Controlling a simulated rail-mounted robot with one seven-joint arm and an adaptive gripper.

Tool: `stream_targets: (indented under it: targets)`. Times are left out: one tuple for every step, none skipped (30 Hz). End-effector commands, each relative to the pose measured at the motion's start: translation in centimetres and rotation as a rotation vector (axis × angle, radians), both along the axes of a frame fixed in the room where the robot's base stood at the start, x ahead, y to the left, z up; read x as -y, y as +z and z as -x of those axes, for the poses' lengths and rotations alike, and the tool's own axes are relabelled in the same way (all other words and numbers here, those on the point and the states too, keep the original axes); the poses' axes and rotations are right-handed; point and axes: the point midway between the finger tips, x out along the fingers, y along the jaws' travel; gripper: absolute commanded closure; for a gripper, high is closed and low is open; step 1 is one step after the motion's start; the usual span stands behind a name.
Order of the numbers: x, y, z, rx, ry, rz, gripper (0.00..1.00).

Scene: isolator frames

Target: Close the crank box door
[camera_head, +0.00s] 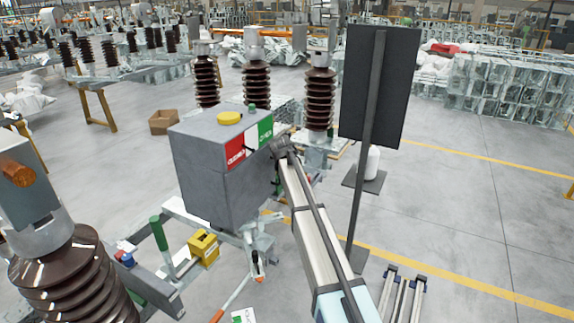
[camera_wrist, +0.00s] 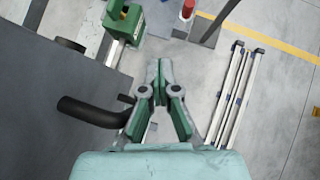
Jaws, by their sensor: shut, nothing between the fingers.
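The grey crank box (camera_head: 225,170) stands at the middle of the head view, with a yellow cap on top and a red and green label on its upper right side. I cannot tell its door from its body or how far the door stands open. My gripper (camera_head: 281,147) is at the box's upper right edge in the head view. In the wrist view my gripper (camera_wrist: 160,66) has its fingertips together and is empty. A curved black handle (camera_wrist: 88,112) on a dark grey surface (camera_wrist: 50,120) lies to its left. Contact cannot be told.
A dark panel (camera_head: 378,85) on a post stands right of my arm. Brown ribbed insulators (camera_head: 257,85) stand behind the box, and another is at the front left. A yellow block (camera_head: 203,248) sits below the box. Open floor lies to the right.

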Motion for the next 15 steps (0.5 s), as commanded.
stream_targets:
  targets:
    - [1.1,0.4,0.9,-0.01,-0.007,0.003,1.0]
    - [1.7,0.4,1.4,-0.015,-0.01,0.005,1.0]
    - [2.5,0.3,2.1,-0.023,-0.015,0.008,1.0]
    - [2.9,0.4,2.2,-0.02,-0.015,0.009,1.0]
    - [3.4,0.6,2.5,-0.02,-0.015,0.01,1.0]
    - [4.0,1.3,2.9,-0.02,-0.016,0.009,1.0]
    - [4.5,1.7,3.2,-0.02,-0.015,0.01,1.0]
    - [4.8,2.1,3.5,-0.021,-0.015,0.01,1.0]
    - [5.4,2.7,3.8,-0.022,-0.015,0.011,1.0]
    - [5.8,3.1,4.1,-0.022,-0.016,0.011,1.0]
    - [6.1,3.5,4.3,-0.022,-0.016,0.011,1.0]
    - [6.6,4.0,4.6,-0.023,-0.016,0.013,1.0]
    - [6.9,4.4,4.8,-0.024,-0.016,0.012,1.0]
    - [7.2,4.7,5.0,-0.025,-0.017,0.012,1.0]
    - [7.5,5.1,5.2,-0.025,-0.016,0.012,1.0]
